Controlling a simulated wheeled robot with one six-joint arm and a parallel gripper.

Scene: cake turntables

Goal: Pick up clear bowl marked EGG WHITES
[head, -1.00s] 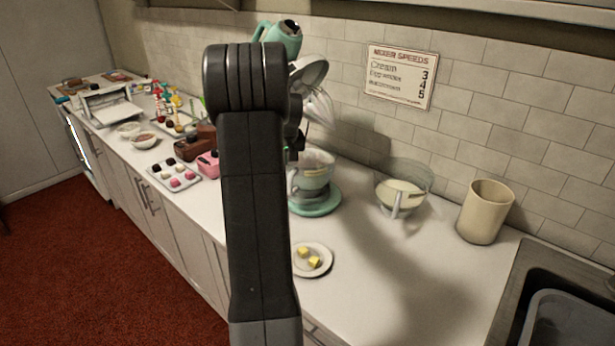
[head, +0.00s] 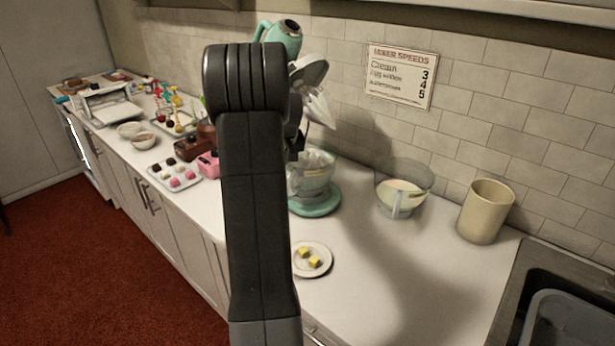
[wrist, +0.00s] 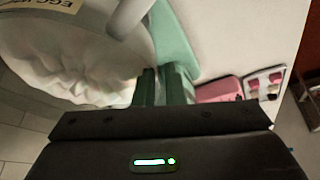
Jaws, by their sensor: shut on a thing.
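The clear bowl (wrist: 65,55) fills the upper left of the wrist view, with a label (wrist: 52,4) reading "EGG W…", the rest cut off. White, folded-looking contents show inside it. My gripper (wrist: 160,86) is shut on the bowl's rim at its right side. In the head view a clear bowl (head: 313,172) stands at the mint stand mixer, over its round base (head: 315,203), partly behind my arm. No label is legible there. My fingertips are hidden behind the arm in the head view.
The mixer head (head: 282,38) is tilted up, its whisk (head: 320,108) above the bowl. Another clear bowl (head: 403,198) with pale contents, a beige canister (head: 485,211) and a butter plate (head: 325,268) stand right and front. Sweets trays (head: 168,177) lie left.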

